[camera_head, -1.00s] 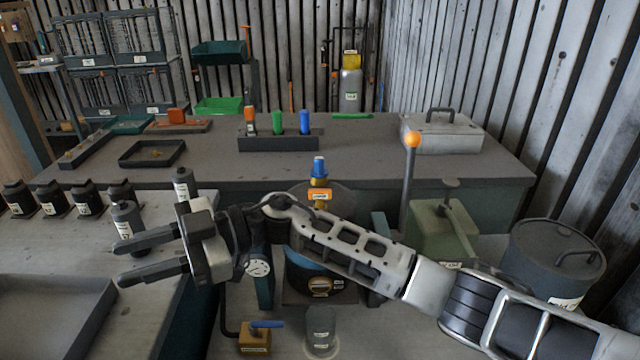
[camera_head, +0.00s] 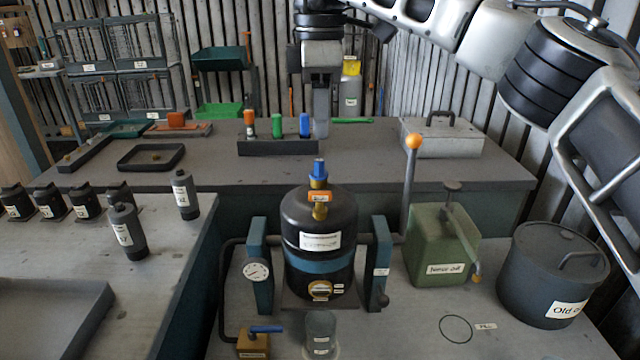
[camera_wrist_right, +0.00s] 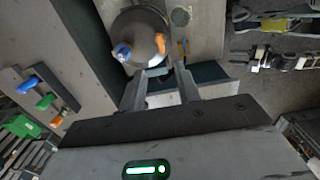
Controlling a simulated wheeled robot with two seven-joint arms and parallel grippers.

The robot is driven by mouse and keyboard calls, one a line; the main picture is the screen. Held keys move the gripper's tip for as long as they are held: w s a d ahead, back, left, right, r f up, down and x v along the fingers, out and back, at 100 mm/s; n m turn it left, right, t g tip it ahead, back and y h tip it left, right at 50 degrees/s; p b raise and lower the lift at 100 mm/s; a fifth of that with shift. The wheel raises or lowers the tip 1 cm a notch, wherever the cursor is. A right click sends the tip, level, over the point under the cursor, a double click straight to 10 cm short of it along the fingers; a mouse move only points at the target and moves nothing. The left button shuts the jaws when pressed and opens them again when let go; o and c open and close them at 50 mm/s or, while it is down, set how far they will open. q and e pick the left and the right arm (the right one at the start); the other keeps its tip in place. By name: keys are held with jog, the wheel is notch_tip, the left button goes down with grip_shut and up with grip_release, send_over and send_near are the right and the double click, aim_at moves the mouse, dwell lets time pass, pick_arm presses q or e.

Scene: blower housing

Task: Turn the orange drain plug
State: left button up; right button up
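A black upright housing (camera_head: 318,243) with a blue band stands on the front bench. Low on its front is a round orange-brass fitting (camera_head: 320,290). On its top sit a small orange part (camera_head: 319,197) and a blue cap (camera_head: 319,168). I cannot tell for sure which is the drain plug. My right gripper (camera_head: 321,130) points down behind and above the housing, over the rear bench, apart from it. In the right wrist view its two fingers (camera_wrist_right: 164,75) are apart and empty, with the housing top (camera_wrist_right: 140,30) beyond. My left gripper is not in view.
A lever with an orange knob (camera_head: 413,140) rises right of the housing. A green can (camera_head: 442,240), a dark drum (camera_head: 550,275), a clear cup (camera_head: 320,333) and a blue-handled valve (camera_head: 254,343) surround it. A rack (camera_head: 278,146) holds colored tools.

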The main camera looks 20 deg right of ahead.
aim_at(320, 192)
notch_tip(320, 192, down, 12)
jog(key=shift+p, duration=0.55)
grip_shut()
